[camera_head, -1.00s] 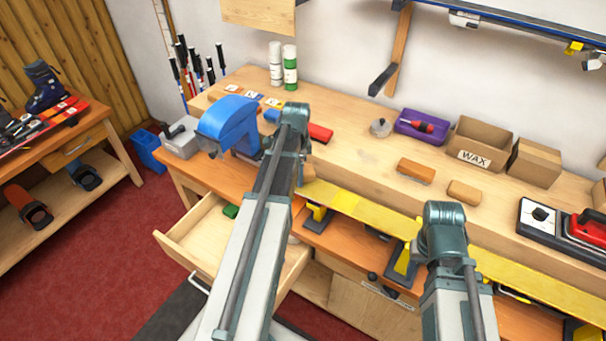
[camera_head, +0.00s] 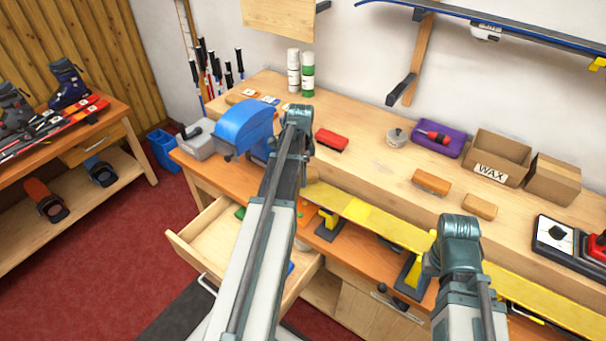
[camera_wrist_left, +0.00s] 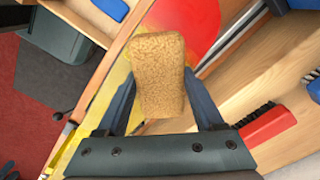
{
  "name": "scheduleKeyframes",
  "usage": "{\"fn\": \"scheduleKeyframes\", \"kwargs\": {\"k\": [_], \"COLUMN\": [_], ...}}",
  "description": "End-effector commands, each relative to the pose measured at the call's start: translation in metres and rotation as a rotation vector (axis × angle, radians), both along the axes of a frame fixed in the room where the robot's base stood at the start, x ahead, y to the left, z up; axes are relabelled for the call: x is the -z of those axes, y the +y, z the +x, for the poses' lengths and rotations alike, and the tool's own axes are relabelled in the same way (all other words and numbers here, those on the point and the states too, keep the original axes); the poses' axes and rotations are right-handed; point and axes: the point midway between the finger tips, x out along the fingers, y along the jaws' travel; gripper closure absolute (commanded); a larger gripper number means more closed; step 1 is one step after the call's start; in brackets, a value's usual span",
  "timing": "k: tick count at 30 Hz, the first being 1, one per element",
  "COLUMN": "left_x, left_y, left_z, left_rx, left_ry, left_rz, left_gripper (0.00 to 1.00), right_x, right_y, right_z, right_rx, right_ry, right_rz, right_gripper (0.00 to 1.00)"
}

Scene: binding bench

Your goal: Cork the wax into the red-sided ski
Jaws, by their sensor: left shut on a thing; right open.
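My left gripper (camera_wrist_left: 160,110) is shut on a tan cork block (camera_wrist_left: 160,70) in the left wrist view. In the head view my own left arm hides that gripper and the block. Below the block lies the ski, with a yellow base (camera_wrist_left: 105,92) and a rounded red end (camera_wrist_left: 185,28). I cannot tell whether the block touches it. In the head view the yellow ski (camera_head: 375,220) runs base-up along the bench front. My right gripper (camera_head: 430,262) is open, partly hidden by its arm, close to the ski's front edge.
Yellow-and-black supports (camera_head: 410,275) stand by the ski. A red brush (camera_head: 331,140), brown block (camera_head: 431,182), tan block (camera_head: 480,206), purple tray (camera_head: 452,146) and WAX box (camera_head: 497,158) sit on the bench. A blue vise (camera_head: 243,128) is at left. An open drawer (camera_head: 190,258) juts out below.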

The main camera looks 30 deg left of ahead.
Motion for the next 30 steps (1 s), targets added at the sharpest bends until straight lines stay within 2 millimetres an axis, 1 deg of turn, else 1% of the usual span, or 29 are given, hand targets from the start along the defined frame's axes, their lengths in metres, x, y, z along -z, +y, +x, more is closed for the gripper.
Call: {"fn": "scheduleKeyframes", "kwargs": {"k": [10,15,22,30], "left_x": [0.003,0.003,0.003,0.001], "left_y": [0.027,0.034,0.028,0.005], "left_z": [0.002,0.001,0.001,-0.001], "left_rx": [-0.002,0.0,0.001,0.003], "left_ry": [0.001,0.001,0.0,0.001], "left_rz": [0.001,0.002,0.001,-0.001], "left_gripper": [0.75,0.75,0.75,0.75], "right_x": [0.003,0.003,0.003,0.001], "right_y": [0.0,0.0,0.0,0.0], "right_z": [0.0,0.0,0.0,0.0], "right_rx": [0.0,0.0,0.0,0.0], "right_ry": [0.0,0.0,0.0,0.0], "right_rz": [0.0,0.0,0.0,0.0], "right_gripper": [0.5,0.5,0.5,0.5]}}
